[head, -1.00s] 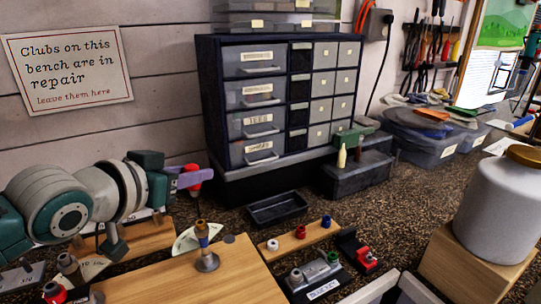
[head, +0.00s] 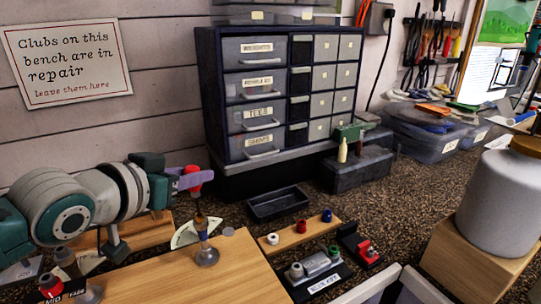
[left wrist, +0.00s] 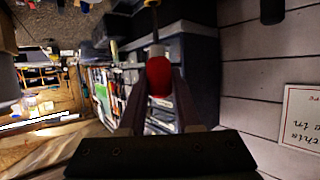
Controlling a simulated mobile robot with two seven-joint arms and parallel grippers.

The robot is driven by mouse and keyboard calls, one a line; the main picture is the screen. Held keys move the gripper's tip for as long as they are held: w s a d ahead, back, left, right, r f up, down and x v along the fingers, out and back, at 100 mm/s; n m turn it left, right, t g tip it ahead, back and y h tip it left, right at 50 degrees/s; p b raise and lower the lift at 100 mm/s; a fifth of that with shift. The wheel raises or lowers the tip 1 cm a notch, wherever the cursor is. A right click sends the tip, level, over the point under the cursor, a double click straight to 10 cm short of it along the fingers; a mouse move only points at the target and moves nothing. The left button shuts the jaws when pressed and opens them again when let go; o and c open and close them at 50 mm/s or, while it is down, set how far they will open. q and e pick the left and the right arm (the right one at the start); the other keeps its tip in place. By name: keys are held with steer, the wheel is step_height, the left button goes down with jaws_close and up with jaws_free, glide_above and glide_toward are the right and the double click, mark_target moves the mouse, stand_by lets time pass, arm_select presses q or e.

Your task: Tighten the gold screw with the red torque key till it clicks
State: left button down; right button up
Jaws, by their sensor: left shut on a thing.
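My left gripper (head: 186,180), seen in the head view, is shut on the red handle of the torque key (head: 194,176). In the left wrist view the red handle (left wrist: 159,77) sits between the two fingers (left wrist: 158,100), with a thin shaft leading away from it. In the head view the shaft points down toward a small upright post with a blue band and brownish-gold top (head: 201,222) on a round grey foot. The shaft's tip is at or just above this top; I cannot tell whether they touch. The gold screw itself is too small to make out. My right gripper is out of view.
The post stands on a wooden board (head: 185,270). A black tray (head: 278,206), a wooden strip (head: 282,241) with coloured rings and a black block with grey parts (head: 318,272) lie to its right. A drawer cabinet (head: 222,130) stands behind. A white jar (head: 498,205) is far right.

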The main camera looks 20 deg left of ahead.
arm_select(q)
steer(key=c, duration=0.5)
jaws_free()
steer(key=v, duration=1)
